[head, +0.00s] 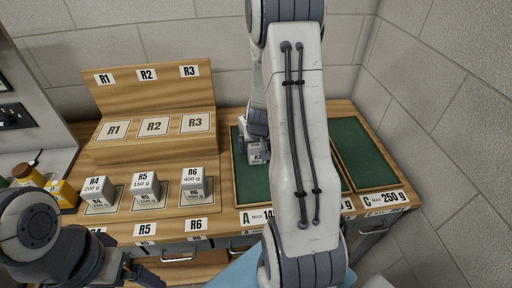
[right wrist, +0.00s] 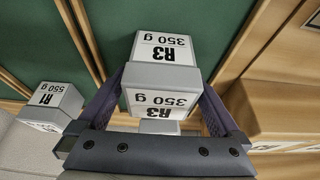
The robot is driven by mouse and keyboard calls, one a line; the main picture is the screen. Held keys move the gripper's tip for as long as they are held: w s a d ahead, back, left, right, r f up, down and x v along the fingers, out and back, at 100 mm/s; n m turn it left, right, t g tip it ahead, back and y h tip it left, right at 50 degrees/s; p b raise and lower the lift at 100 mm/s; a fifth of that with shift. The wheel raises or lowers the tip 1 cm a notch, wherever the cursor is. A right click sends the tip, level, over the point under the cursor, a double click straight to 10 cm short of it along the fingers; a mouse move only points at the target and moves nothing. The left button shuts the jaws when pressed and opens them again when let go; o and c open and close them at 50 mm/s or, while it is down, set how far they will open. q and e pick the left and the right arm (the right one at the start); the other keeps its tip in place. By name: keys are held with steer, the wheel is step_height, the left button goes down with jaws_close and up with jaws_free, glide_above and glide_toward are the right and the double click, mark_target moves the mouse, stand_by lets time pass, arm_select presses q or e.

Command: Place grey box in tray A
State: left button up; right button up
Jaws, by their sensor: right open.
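A grey box labelled R3 350 g (right wrist: 160,75) sits on the green floor of tray A (head: 240,183). In the head view the box (head: 256,153) is partly covered by my right arm. My right gripper (right wrist: 160,90) is open, with one finger on each side of this box. I cannot tell whether the fingers touch it.
Grey boxes R4 (head: 96,190), R5 (head: 146,185) and R6 (head: 193,181) stand on the wooden rack's lower step. The upper pads R1, R2 and R3 (head: 196,122) are bare. Tray C (head: 365,150) looks empty at the right. My right arm hides most of the middle tray.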

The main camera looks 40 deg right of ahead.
steer(key=p+v, duration=0.8)
steer(key=v, duration=0.4)
steer(key=b+x, duration=0.8)
steer(key=x, duration=0.4)
steer(key=shift+b, duration=0.3)
steer(key=shift+w+r+p, duration=0.1)
steer(key=shift+r+p, duration=0.65)
steer(key=shift+p, duration=0.15)
steer(key=shift+r, duration=0.35)
steer(key=shift+r+p, duration=0.25)
steer(key=shift+p, duration=0.3)
steer(key=shift+r, duration=0.1)
